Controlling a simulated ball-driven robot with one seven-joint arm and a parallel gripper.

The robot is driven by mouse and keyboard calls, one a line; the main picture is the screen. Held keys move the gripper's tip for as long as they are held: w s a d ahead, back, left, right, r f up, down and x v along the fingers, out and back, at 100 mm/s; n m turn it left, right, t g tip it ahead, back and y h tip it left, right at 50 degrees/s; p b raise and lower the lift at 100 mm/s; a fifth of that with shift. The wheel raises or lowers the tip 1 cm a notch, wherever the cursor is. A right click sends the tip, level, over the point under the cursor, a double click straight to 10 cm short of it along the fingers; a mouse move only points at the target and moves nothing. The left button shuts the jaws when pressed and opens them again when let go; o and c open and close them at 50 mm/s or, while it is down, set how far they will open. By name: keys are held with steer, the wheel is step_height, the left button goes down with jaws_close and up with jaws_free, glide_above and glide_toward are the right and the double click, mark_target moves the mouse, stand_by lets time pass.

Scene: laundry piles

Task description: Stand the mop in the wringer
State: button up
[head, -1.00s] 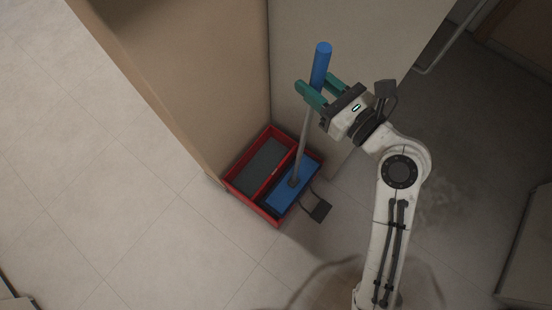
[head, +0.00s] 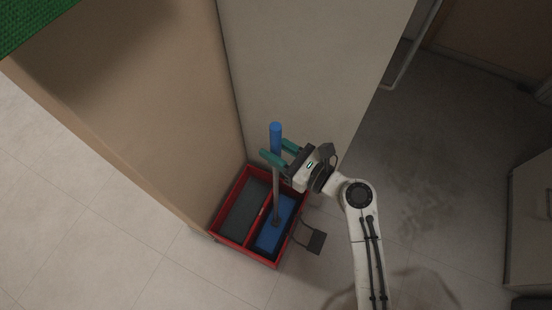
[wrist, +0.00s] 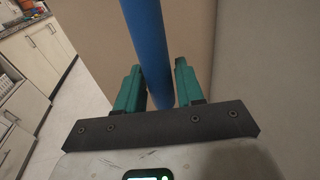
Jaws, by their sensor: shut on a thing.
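The mop stands nearly upright, with a blue grip (head: 275,136) at the top of a grey pole. Its flat blue head (head: 272,234) lies inside the right compartment of the red two-part wringer bucket (head: 238,246). My gripper (head: 276,155) has its green fingers on either side of the mop handle, shut on it at the lower part of the blue grip. In the wrist view the blue handle (wrist: 150,45) runs between the two fingers (wrist: 160,92). The lower pole and mop head are hidden there.
The bucket sits in a corner between a tan panel (head: 150,110) and a pale wall (head: 300,70). A dark pedal (head: 316,241) sticks out at the bucket's right. Open tiled floor (head: 130,250) lies to the left and front.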

steer(key=shift+f+b, duration=0.45)
steer(key=shift+f, duration=1.8)
steer(key=o, duration=1.2)
steer(key=shift+c, duration=0.2)
steer(key=v, duration=1.2)
steer(key=shift+r+b, duration=0.2)
steer(key=shift+b, duration=0.1)
